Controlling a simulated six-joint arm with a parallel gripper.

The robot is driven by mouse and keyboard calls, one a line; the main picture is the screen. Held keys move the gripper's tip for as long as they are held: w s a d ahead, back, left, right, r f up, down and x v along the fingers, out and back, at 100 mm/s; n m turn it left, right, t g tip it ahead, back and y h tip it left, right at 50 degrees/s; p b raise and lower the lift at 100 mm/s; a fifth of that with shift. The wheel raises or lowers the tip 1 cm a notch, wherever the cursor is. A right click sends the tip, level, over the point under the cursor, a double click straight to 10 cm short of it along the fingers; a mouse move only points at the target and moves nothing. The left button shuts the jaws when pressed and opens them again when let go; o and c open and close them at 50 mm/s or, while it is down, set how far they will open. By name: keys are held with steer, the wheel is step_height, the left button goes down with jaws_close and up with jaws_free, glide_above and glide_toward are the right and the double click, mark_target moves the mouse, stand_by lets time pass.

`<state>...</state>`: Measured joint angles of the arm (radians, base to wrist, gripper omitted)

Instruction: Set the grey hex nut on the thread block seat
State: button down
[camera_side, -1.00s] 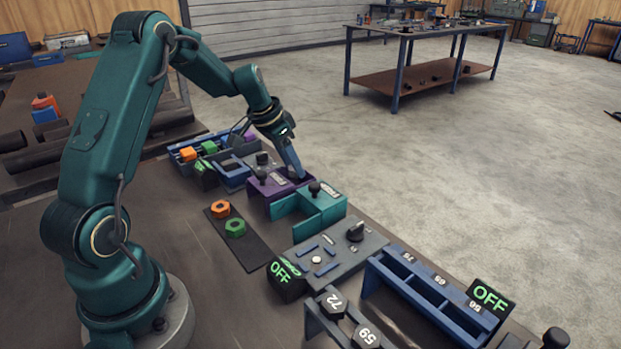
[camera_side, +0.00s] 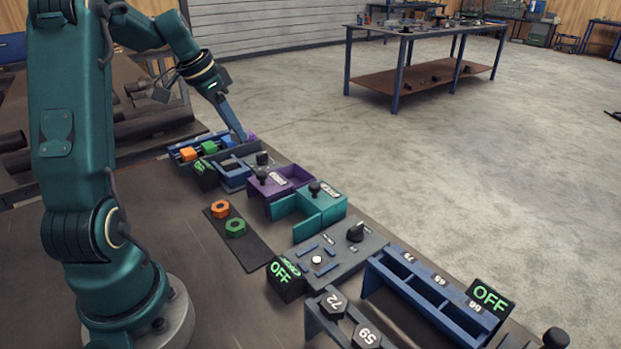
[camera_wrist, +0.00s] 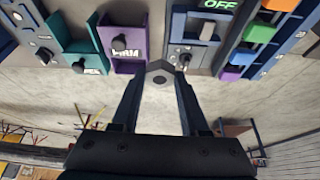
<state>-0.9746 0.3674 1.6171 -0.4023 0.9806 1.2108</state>
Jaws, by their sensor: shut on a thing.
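My gripper (camera_wrist: 160,82) is shut on the grey hex nut (camera_wrist: 159,72), which sits between the fingertips in the wrist view. In the side view my gripper (camera_side: 242,136) is at the far end of the row of fixtures, close to the blue rack; the nut is too small to make out there. In the wrist view the nut appears in front of the gap between the purple fixture and a grey block with a black knob (camera_wrist: 184,60). I cannot tell which fixture is the thread block, and its seat is not clearly visible.
An orange nut (camera_side: 220,209) and a green nut (camera_side: 235,227) lie on a dark mat (camera_side: 257,253). The purple fixture (camera_side: 283,187) and teal fixture (camera_side: 320,211) stand along the row. The blue rack (camera_side: 184,160) holds several coloured blocks. Small OFF displays stand among the fixtures.

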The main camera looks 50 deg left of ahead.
steer(key=shift+r, duration=0.55)
steer(key=shift+s+d+f+m+h, duration=0.1)
steer(key=shift+m+h, duration=0.1)
steer(key=shift+m, duration=0.35)
steer(key=shift+s+d+f+m+h, duration=0.1)
steer(key=shift+m+h, duration=0.1)
steer(key=shift+m, duration=0.35)
steer(key=d+f+m+g+h, duration=0.1)
steer(key=d+f+m+g, duration=0.1)
steer(key=d+m, duration=0.5)
steer(key=d+f+m+g+h, duration=0.1)
steer(key=d+f+m+g, duration=0.1)
steer(key=d+m, duration=0.5)
steer(key=d+f+m+g, duration=0.2)
steer(key=d+f+m, duration=0.2)
steer(key=d+m, duration=0.3)
steer(key=shift+w+d+f+g+h, duration=0.1)
steer(key=shift+w+d+g+h, duration=0.1)
steer(key=shift+d, duration=1.25)
steer(key=shift+w+d+g+h, duration=0.1)
steer(key=shift+d+g+h, duration=0.1)
steer(key=shift+d, duration=1.25)
steer(key=shift+f, duration=0.1)
steer(key=shift+f, duration=1.1)
